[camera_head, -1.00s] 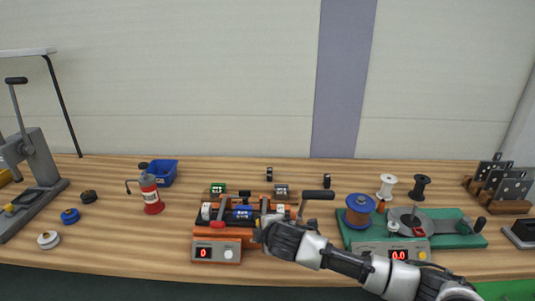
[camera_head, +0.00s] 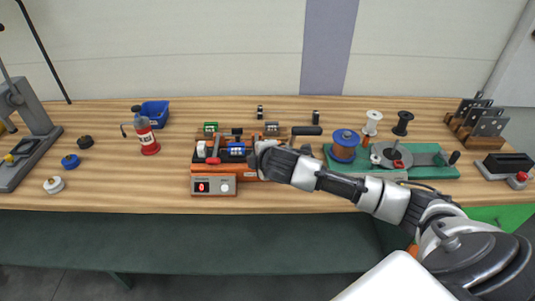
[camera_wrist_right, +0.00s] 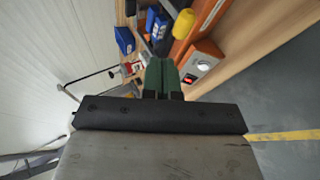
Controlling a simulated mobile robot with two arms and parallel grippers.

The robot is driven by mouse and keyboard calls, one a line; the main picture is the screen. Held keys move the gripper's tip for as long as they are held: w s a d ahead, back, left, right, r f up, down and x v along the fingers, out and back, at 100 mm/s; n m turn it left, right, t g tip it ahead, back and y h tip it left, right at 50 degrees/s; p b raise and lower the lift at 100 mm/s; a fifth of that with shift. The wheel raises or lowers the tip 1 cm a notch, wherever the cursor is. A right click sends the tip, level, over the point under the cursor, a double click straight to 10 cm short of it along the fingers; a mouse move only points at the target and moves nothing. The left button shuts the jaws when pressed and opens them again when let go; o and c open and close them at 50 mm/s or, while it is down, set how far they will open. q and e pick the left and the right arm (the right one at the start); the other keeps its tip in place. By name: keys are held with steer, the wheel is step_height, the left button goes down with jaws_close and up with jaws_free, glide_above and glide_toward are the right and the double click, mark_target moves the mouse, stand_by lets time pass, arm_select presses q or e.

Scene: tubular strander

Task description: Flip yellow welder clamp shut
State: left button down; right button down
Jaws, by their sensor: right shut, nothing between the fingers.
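The orange welder (camera_head: 215,172) stands on the bench in the head view, with a display reading 0 and blue and dark parts on top. My right gripper (camera_head: 258,150) is over its right end and hides that part. In the right wrist view, my gripper's two green fingers (camera_wrist_right: 161,64) lie together, shut and empty. A yellow piece, seemingly the welder clamp (camera_wrist_right: 184,22), shows just beyond the fingertips. I cannot tell whether they touch or how far the clamp is tilted. The welder's white knob (camera_wrist_right: 190,79) is right of the fingers. My left gripper is not in view.
A green winder with a copper spool (camera_head: 345,145) stands to the right. A black-handled lever (camera_head: 306,130) rises behind my right gripper.

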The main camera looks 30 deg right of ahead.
steer(key=d+b+v, duration=0.1)
steer(key=v, duration=0.6)
steer(key=shift+s+a, duration=0.35)
steer(key=shift+a, duration=0.1)
